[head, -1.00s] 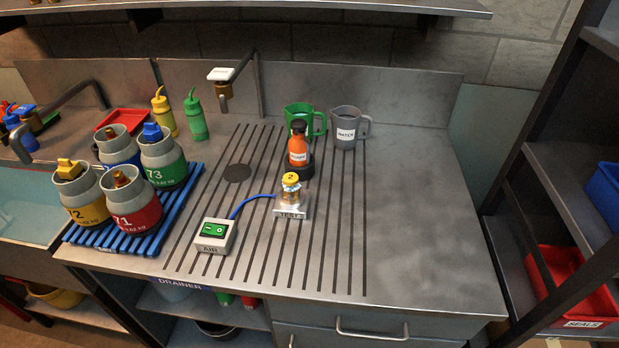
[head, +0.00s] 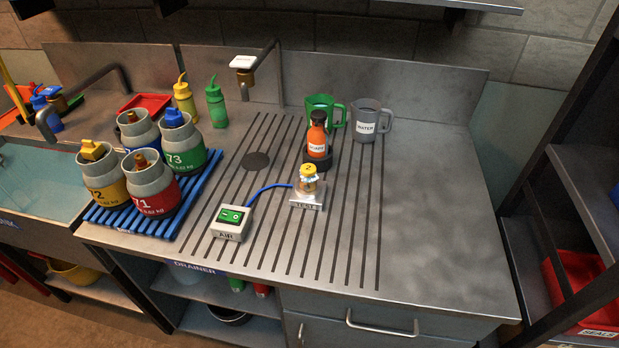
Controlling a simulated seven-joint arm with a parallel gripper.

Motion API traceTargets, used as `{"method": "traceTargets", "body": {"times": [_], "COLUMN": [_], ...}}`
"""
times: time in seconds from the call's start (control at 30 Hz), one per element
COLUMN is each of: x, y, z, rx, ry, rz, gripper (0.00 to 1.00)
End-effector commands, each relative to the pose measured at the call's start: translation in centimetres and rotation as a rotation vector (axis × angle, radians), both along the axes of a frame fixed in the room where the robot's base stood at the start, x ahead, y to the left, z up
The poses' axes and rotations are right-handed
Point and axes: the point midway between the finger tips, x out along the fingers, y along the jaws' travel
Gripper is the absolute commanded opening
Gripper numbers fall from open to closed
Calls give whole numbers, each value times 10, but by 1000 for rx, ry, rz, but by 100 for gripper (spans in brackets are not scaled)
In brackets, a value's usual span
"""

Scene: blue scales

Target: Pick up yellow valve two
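The yellow valve with a 2 on its cap (head: 308,180) stands upright on the small metal test block (head: 307,203), in the middle of the ribbed drainer top. A blue hose (head: 268,190) runs from the block to the grey air box with a green switch (head: 231,222). Another yellow valve-like top (head: 93,151) sits in the yellow-banded cylinder marked 72 (head: 106,185) at the left; no number on that top can be read. My gripper is not in view.
Several cylinders stand on a blue slatted rack (head: 195,205) at the left. An orange bottle (head: 317,137), a green jug (head: 322,106) and a grey water jug (head: 369,121) stand behind the test block. The worktop's right side (head: 440,220) is clear.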

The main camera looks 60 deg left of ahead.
Motion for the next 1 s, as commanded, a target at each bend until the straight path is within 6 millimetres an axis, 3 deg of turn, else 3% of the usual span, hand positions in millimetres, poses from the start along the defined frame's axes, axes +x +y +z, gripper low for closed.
{"method": "traceTargets", "body": {"times": [0.43,1.0], "x": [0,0], "y": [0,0], "z": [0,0], "rx": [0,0], "ry": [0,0], "rz": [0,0], "gripper": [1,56]}}
